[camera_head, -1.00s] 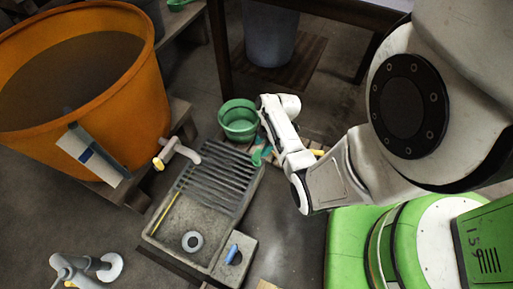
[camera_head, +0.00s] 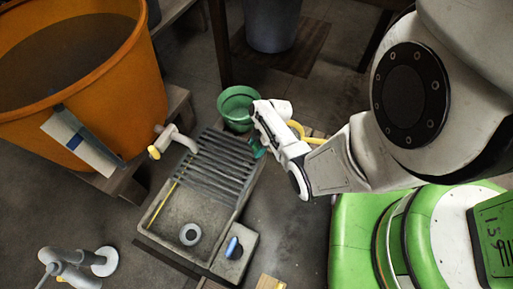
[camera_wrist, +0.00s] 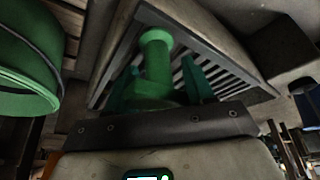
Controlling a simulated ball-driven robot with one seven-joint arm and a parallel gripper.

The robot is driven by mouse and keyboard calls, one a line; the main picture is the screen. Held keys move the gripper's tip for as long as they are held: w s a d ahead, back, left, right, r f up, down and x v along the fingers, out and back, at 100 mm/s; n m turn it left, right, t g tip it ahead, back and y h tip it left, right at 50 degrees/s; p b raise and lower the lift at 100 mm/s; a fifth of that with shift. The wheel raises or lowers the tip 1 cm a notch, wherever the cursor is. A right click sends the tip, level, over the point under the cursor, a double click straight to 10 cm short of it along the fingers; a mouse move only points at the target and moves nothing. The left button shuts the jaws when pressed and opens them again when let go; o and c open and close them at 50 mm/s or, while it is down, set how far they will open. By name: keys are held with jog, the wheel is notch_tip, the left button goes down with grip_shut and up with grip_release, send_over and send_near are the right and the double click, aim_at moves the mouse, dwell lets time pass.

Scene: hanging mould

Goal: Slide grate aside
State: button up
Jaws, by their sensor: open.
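The dark slatted grate (camera_head: 212,168) lies across the upper part of a grey stone sink (camera_head: 165,222). The lower part of the basin is uncovered, with a round drain ring (camera_head: 190,234) in it. My gripper (camera_head: 258,149) is at the grate's upper right corner, with green fingers. In the wrist view my gripper (camera_wrist: 160,82) has its two green fingers apart, and the grate's slats (camera_wrist: 222,78) show beyond them. A green cylinder (camera_wrist: 155,50) stands between the fingers; I cannot tell whether it is part of my gripper. Contact with the grate is not clear.
A green bucket (camera_head: 238,108) stands just beyond the sink and shows at the left of the wrist view (camera_wrist: 25,65). A large orange tub (camera_head: 130,110) with a tap (camera_head: 172,140) is at the left. A blue object (camera_head: 232,248) lies in the sink's side recess.

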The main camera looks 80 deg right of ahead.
grip_shut()
dwell(0.5)
